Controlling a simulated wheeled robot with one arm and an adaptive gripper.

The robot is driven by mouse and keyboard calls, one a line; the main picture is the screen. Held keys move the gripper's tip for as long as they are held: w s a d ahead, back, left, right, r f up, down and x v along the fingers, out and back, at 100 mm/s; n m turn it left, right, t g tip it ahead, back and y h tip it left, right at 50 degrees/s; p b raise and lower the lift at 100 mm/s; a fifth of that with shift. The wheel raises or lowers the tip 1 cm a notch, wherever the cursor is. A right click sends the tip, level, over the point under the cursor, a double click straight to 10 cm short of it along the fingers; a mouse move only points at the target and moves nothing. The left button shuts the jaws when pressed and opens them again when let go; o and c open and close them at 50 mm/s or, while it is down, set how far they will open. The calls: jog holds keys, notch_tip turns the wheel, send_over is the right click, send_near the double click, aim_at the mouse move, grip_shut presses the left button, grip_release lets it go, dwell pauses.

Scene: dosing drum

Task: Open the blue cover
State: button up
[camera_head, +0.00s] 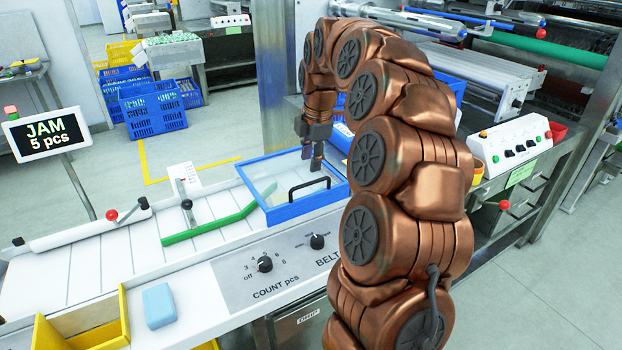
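The blue cover (274,216) is a blue frame around a clear panel, with a black bar handle (309,184) on top. It lies flat over the right end of the white conveyor and looks closed. My gripper (313,162) points down above the right part of the cover, just behind the handle in the picture. Its dark fingers look close together; how far they are apart is unclear. I see nothing held between them. Whether the fingertips touch the cover cannot be told. My copper arm hides what lies right of the cover.
A panel with COUNT and BELT knobs (265,264) is in front. A yellow bin (85,330) and blue sponge (159,305) are front left. A control box (515,146) stands right.

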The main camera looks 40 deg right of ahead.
aim_at(311, 183)
jog(key=shift+w+d+f+p, duration=0.2)
jog(key=shift+w+f+p, duration=0.1)
jog(key=shift+f, duration=1)
jog(key=shift+w+d+f+p, duration=0.15)
jog(key=shift+w+f+p, duration=0.2)
jog(key=shift+f, duration=1)
jog(key=shift+w+d+f+p, duration=0.2)
jog(key=shift+w+f+p, duration=0.1)
jog(key=shift+f, duration=1)
jog(key=shift+c, duration=0.2)
grip_shut()
